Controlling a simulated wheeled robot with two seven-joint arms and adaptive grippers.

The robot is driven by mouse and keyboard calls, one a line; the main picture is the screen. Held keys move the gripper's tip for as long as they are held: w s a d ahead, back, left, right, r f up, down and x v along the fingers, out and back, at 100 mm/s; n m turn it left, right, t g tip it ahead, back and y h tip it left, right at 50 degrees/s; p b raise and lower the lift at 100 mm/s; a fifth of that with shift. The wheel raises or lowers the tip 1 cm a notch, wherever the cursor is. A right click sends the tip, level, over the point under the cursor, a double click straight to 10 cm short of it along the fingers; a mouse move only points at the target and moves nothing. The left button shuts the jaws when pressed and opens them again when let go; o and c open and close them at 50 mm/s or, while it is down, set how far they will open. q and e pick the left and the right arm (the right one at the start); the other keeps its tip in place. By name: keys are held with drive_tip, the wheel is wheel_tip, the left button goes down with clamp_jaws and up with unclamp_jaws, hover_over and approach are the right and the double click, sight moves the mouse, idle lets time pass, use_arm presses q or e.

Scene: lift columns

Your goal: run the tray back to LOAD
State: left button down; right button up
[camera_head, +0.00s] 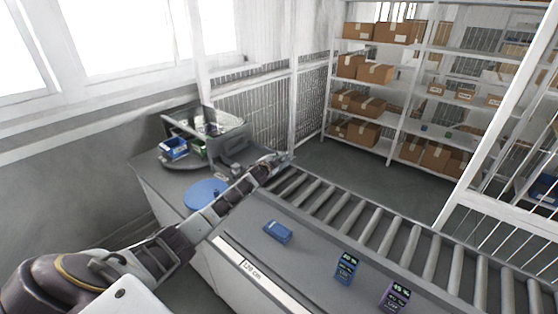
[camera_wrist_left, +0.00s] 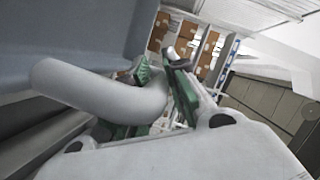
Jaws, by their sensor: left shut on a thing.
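My left gripper (camera_head: 271,164) reaches across the grey bench (camera_head: 240,210) to its far edge, near the start of the rollers. In the left wrist view, its green-padded fingers (camera_wrist_left: 160,90) are shut on a curved grey handle (camera_wrist_left: 100,92). The handle bends out beside a large blue-grey surface (camera_wrist_left: 85,35). What the handle belongs to is not clear, and the arm hides much of it in the head view. I cannot pick out the tray or a LOAD mark for sure. My right gripper is not in view.
A roller conveyor (camera_head: 345,215) runs along the bench. A blue disc (camera_head: 205,194) and a clear-walled case (camera_head: 205,130) are left. Shelves (camera_head: 397,91) hold cartons behind.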

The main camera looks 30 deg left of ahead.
use_arm(q)
drive_tip(key=shift+a+r, duration=0.1)
drive_tip(key=shift+a, duration=0.15)
drive_tip(key=c, duration=1.4)
unclamp_jaws()
drive_tip(key=shift+s, duration=0.25)
drive_tip(key=shift+v, duration=5.65)
drive_tip(key=shift+d+r, duration=0.1)
drive_tip(key=shift+r, duration=0.05)
